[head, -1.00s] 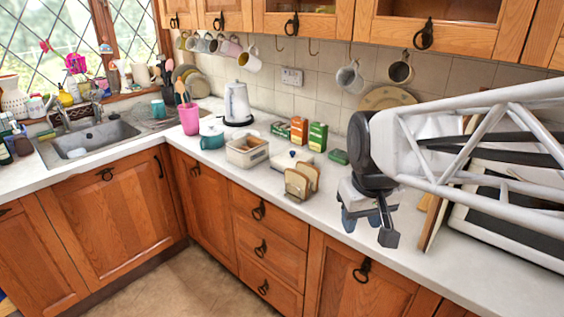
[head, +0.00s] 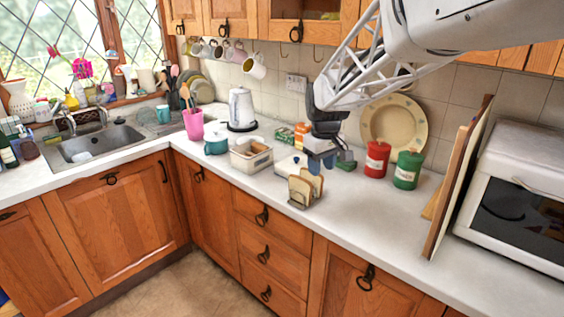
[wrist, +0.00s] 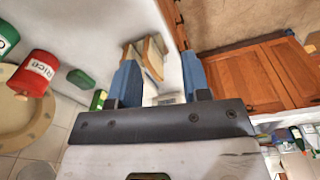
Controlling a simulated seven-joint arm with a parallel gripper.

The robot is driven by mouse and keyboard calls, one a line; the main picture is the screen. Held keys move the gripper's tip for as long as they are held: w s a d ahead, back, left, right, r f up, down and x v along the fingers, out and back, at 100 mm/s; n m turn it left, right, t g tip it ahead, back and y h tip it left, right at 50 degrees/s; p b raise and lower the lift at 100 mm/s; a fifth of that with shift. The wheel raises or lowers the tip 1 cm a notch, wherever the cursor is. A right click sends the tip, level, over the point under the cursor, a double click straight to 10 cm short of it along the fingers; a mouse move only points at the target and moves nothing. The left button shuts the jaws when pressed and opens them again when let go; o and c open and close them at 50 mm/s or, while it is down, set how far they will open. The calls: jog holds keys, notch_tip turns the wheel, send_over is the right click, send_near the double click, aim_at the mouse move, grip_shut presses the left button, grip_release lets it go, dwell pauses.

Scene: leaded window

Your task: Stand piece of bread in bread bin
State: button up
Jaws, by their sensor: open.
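Pieces of bread (head: 300,190) stand upright in a small rack near the counter's front edge; they also show in the wrist view (wrist: 155,57). My gripper (head: 319,166) is open and empty, just behind and above the rack in the head view. In the wrist view its blue fingers (wrist: 161,57) are spread, with the bread and rack beyond and between the tips. I see no contact. A cream open box (head: 243,161), which looks like the bread bin, stands to the left with something brown inside. My gripper partly hides the counter behind the bread.
A white dish (head: 287,165) sits between box and rack. Red (head: 376,160) and green (head: 407,170) canisters stand to the right, before a plate (head: 393,118). A board (head: 455,185) and white microwave (head: 515,150) stand farther right.

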aim_at(302, 179)
jog(key=w+a+f+n, duration=0.1)
jog(key=w+f, duration=0.1)
jog(key=w, duration=0.2)
jog(key=w+a+f+n, duration=0.1)
jog(key=w+f, duration=0.2)
jog(key=w, duration=0.2)
jog(key=w+a+f, duration=0.1)
jog(key=w+f, duration=0.1)
jog(key=w, duration=0.3)
jog(key=shift+w+a+f+n+g, duration=0.15)
jog(key=shift+w+f+n+g, duration=0.05)
jog(key=shift+n+g, duration=0.2)
jog(key=shift+f, duration=1.25)
jog(key=shift+f, duration=0.15)
jog(key=shift+f, duration=2.45)
jog(key=shift+c, duration=0.4)
grip_shut()
